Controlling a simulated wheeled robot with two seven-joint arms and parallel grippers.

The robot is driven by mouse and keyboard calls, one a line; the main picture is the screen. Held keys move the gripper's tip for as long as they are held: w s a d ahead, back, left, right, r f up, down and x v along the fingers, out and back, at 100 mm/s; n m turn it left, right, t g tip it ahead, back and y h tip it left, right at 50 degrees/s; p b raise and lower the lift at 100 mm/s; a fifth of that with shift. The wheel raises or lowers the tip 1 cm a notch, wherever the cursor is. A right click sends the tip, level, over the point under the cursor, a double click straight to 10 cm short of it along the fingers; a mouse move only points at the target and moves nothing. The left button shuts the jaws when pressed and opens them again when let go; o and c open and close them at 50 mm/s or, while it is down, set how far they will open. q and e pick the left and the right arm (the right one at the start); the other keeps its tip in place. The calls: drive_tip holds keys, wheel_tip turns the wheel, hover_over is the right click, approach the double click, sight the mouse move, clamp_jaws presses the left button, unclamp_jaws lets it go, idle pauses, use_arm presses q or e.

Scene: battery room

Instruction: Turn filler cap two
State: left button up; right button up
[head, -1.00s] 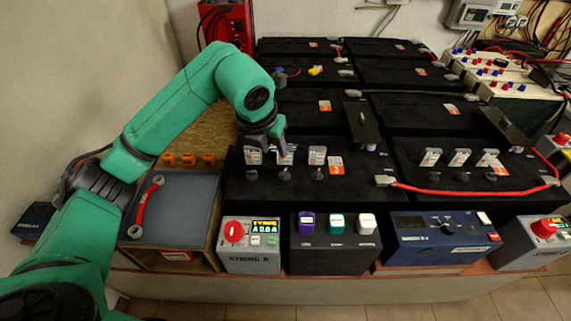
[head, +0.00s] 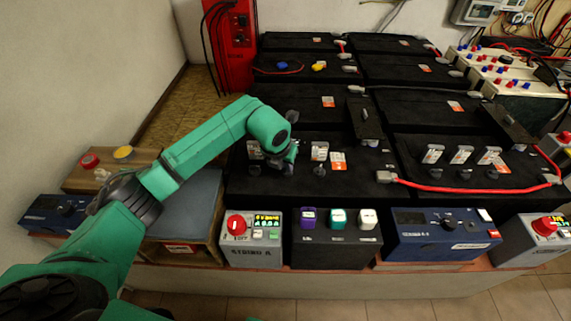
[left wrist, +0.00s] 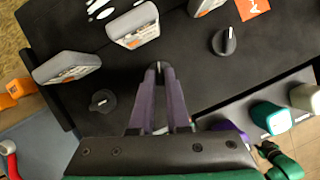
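A row of black filler caps stands on the near-left black battery (head: 372,182). The right cap (head: 319,170) shows in the head view. My left gripper (head: 284,167) covers the middle cap there. In the left wrist view its purple fingers come together at filler cap two (left wrist: 158,68), and their tips are closed on its grip. A pale mark on this cap points up the picture. The neighbouring caps stand free, one at left (left wrist: 103,102) and one at upper right (left wrist: 224,41).
Grey upright tags (left wrist: 137,26) stand close behind the caps. A grey control box (head: 252,250) and a black box with purple, teal and white switches (head: 336,250) line the front edge. A red cable (head: 460,190) crosses the right battery.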

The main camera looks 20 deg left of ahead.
use_arm(q)
clamp_jaws()
drive_tip(key=shift+a+m+h+b, duration=0.15)
drive_tip(key=shift+m+h+b, duration=0.25)
drive_tip(key=shift+m+b, duration=0.7)
drive_tip(key=m, duration=0.1)
drive_tip(key=m+h+b, duration=0.1)
drive_tip(key=m, duration=0.1)
drive_tip(key=shift+w+a+m+g+b, duration=0.15)
drive_tip(key=shift+m+g+b, duration=0.15)
drive_tip(key=m, duration=0.1)
drive_tip(key=m+g+h+b, duration=0.1)
drive_tip(key=m, duration=0.1)
drive_tip(key=shift+w+a+m, duration=0.1)
drive_tip(key=shift+w+m, duration=0.05)
drive_tip(key=shift+m, duration=0.15)
drive_tip(key=m, duration=0.2)
drive_tip(key=m+g+h+b, duration=0.1)
drive_tip(key=m, duration=0.1)
drive_tip(key=shift+w+r+g, duration=0.1)
drive_tip(key=shift+w+g, duration=0.05)
drive_tip(key=shift+g, duration=0.15)
drive_tip(key=shift+m, duration=0.3)
drive_tip(key=o, duration=0.7)
unclamp_jaws()
drive_tip(key=shift+c, duration=0.2)
